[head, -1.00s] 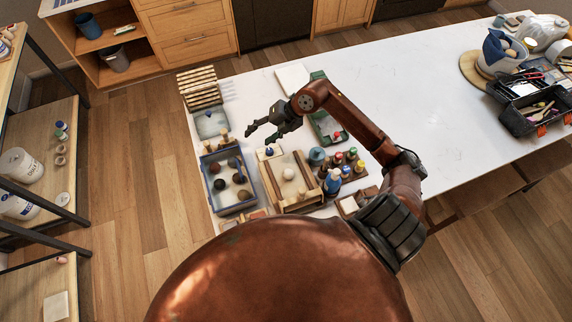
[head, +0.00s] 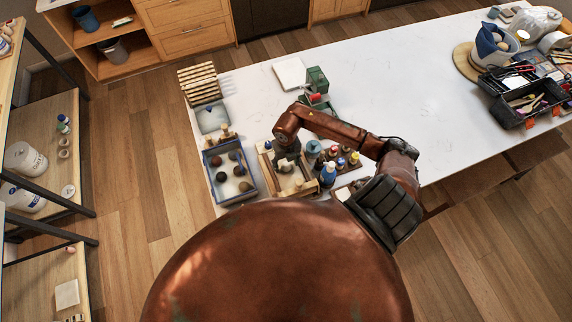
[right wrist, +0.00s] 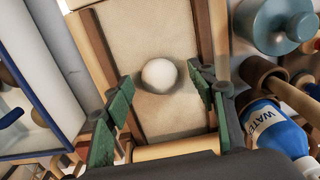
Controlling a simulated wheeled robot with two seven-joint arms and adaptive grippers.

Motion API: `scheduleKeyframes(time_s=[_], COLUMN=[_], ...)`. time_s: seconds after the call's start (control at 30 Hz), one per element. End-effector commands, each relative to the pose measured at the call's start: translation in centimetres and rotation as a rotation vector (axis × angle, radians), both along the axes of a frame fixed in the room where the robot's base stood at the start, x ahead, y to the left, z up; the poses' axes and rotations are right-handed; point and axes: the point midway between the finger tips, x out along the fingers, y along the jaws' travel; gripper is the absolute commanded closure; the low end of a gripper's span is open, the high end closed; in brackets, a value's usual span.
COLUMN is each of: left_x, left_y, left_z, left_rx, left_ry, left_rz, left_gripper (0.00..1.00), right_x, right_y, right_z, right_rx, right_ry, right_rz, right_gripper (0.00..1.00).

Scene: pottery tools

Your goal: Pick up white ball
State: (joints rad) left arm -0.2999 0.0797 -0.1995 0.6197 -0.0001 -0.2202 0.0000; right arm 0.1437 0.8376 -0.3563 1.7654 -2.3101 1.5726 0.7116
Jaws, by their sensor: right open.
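The white ball (right wrist: 159,75) rests on the tan surface of a wooden-framed tray (right wrist: 110,60) in the right wrist view. My right gripper (right wrist: 163,85) is open above the tray, with one green-padded finger on the left of the ball and the other on its right. Both fingers look apart from the ball. In the head view my right gripper (head: 288,165) points down over the wooden tray (head: 268,172), and the arm and gripper hide most of the ball there. My left gripper is not in view.
A blue-rimmed box (head: 209,168) with several dark balls stands left of the tray. Bottles and jars, including a blue-and-white bottle (head: 327,176), stand close on the right. A wooden roller (right wrist: 172,149) lies across the tray's near end. The white table's middle (head: 400,95) is clear.

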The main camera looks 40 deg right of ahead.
Motion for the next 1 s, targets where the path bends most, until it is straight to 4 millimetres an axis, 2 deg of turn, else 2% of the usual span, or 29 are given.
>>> scheduleKeyframes(time_s=[0.3,0.9,1.0], left_x=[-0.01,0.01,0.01], left_y=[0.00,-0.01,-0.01], left_z=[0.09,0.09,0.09], left_rx=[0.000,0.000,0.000], left_ry=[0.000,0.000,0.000], left_rz=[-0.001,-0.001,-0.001], left_gripper=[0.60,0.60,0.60], right_x=[0.01,0.03,0.05], right_y=[0.02,0.01,0.02], right_z=[-0.56,-0.50,-0.49], right_rx=[0.000,0.001,0.000], right_ry=[-0.001,-0.001,-0.002], right_rz=[0.000,0.000,0.000], right_gripper=[0.49,0.91,0.94])
